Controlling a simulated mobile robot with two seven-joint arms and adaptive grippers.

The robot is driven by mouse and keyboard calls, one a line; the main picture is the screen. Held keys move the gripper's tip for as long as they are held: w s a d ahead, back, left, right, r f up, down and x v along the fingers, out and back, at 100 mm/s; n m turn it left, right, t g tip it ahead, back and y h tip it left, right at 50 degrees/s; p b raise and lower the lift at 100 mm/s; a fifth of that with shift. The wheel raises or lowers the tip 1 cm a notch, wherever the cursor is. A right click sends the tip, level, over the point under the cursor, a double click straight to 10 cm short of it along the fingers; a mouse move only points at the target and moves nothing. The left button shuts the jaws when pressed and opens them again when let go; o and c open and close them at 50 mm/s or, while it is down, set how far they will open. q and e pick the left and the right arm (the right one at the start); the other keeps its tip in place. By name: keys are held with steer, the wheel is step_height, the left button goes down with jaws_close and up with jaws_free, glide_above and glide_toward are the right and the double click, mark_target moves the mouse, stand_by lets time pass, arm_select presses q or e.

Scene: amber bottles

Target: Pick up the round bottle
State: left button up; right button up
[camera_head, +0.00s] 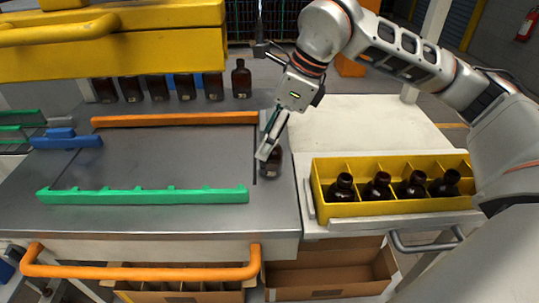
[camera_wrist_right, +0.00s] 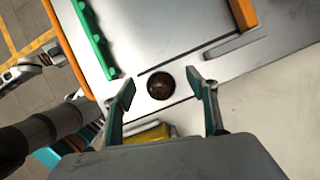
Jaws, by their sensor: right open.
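A dark amber round bottle (camera_head: 273,168) stands on the grey metal table near its right edge, partly hidden behind my right gripper (camera_head: 265,152) in the head view. In the right wrist view the bottle (camera_wrist_right: 160,86) is seen from above as a dark round shape. There it appears between the two spread fingers of my right gripper (camera_wrist_right: 161,80), with space on both sides. My right gripper is open and empty. How far its tips are above the bottle is hard to tell. My left gripper is not in the head view.
A yellow crate (camera_head: 362,210) with several amber bottles stands at the right. More bottles (camera_head: 158,89) line the back. Orange (camera_head: 174,119) and green (camera_head: 142,196) rails border the grey work area. A large yellow structure (camera_head: 112,40) hangs over the upper left.

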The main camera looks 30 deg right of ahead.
steer(key=shift+s+a+f, duration=0.1)
steer(key=shift+f, duration=0.4)
steer(key=f, duration=0.3)
steer(key=shift+a+f+p, duration=0.2)
steer(key=shift+a+p, duration=0.05)
steer(key=shift+p, duration=0.05)
steer(key=shift+w+a+f, duration=0.2)
steer(key=shift+w+f, duration=0.1)
steer(key=shift+f, duration=0.1)
steer(key=c, duration=1.1)
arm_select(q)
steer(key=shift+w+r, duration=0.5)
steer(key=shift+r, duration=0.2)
arm_select(e)
steer(key=shift+c, duration=1)
